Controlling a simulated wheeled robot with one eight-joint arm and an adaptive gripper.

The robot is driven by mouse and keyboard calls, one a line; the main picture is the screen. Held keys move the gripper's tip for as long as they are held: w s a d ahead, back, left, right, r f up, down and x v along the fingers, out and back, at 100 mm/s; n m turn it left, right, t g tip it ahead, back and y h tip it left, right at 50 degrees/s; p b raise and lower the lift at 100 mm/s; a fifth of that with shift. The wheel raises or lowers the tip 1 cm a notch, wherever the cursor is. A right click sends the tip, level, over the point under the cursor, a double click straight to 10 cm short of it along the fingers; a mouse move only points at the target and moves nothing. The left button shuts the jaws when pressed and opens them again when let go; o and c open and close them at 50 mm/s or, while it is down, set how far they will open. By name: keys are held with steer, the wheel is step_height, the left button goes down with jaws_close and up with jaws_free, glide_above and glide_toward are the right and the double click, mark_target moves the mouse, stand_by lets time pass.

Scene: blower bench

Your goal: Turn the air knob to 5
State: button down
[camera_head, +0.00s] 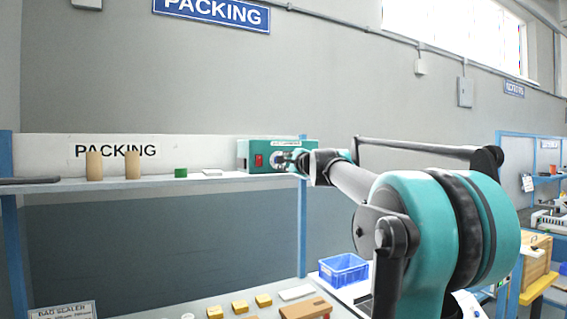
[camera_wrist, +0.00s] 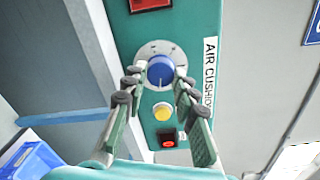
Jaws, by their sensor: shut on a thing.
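The air cushion unit (camera_head: 248,148) is a teal box on the right end of the upper shelf. In the wrist view its front panel (camera_wrist: 190,15) carries a blue knob (camera_wrist: 160,71) on a round pale dial (camera_wrist: 176,55) with tick marks. My gripper (camera_wrist: 160,78) is shut on the knob, with one fingertip at each side of it. The dial's numbers and the knob's pointer are too small to read. In the head view my gripper (camera_head: 292,158) is at the unit's front and hides most of the knob.
The panel also has a red switch (camera_wrist: 150,3), a yellow button (camera_wrist: 162,111) and a dark red-lit switch (camera_wrist: 168,141). On the shelf (camera_head: 140,187) left of the unit stand two tan cylinders (camera_head: 94,166) and a green block (camera_head: 181,173). A blue bin (camera_head: 343,270) is below.

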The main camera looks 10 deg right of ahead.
steer(key=c, duration=1.2)
jaws_free()
steer(key=v, duration=1.2)
steer(key=shift+d, duration=0.1)
